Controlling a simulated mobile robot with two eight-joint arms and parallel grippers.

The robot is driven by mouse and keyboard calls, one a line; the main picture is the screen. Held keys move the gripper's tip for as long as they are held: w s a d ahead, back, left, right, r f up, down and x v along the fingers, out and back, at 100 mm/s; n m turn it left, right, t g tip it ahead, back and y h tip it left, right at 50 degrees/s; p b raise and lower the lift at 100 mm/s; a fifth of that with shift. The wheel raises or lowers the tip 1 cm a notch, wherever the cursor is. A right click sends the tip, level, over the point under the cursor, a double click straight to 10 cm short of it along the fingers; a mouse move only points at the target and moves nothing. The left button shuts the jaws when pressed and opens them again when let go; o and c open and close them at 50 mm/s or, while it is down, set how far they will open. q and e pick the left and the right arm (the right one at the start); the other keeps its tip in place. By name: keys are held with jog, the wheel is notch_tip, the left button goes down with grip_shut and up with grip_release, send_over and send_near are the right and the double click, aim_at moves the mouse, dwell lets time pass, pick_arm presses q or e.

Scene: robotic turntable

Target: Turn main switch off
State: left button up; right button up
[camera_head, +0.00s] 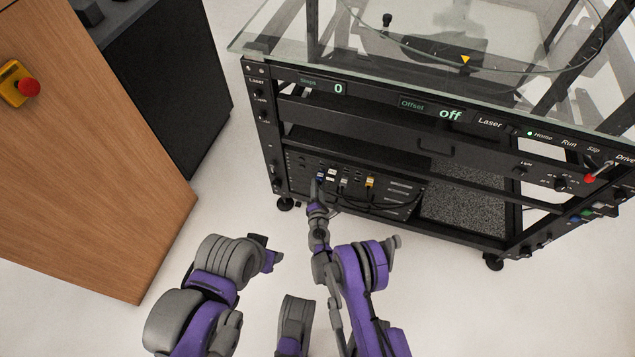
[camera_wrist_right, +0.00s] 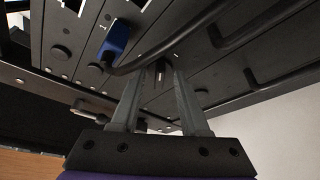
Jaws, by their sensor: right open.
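A dark panel (camera_head: 390,196) with several connectors and cables sits low in the black turntable rack. My right gripper (camera_head: 316,188) reaches to the left part of this panel. In the right wrist view its fingers (camera_wrist_right: 160,74) are open and point at the panel. A small dark part with white marks beside it, which looks like a switch (camera_wrist_right: 161,71), shows between the fingertips. I cannot tell whether they touch it or which way it is set. A blue plug (camera_wrist_right: 116,40) with a black cable is just left of the fingers.
A black cable (camera_wrist_right: 205,22) runs close behind the fingertips. The rack has a glass top (camera_head: 290,45), with displays reading "0" and "off" (camera_head: 450,114). A wooden panel (camera_head: 95,150) with a red button (camera_head: 28,87) stands at left. The floor between is clear.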

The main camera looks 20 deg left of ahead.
jog(key=shift+s+r, duration=0.1)
jog(key=shift+c, duration=0.6)
grip_shut()
jog(key=shift+r+n+h+p, duration=0.1)
jog(key=shift+n+h+p, duration=0.3)
jog(key=shift+n, duration=0.1)
jog(key=n+h, duration=0.1)
jog(key=n, duration=0.1)
jog(key=n+h, duration=0.1)
jog(key=n, duration=0.1)
jog(key=n+g+h, duration=0.1)
jog(key=n+h, duration=0.1)
jog(key=shift+a+r+b, duration=0.15)
jog(key=shift+a+b, duration=0.25)
jog(key=shift+n, duration=0.4)
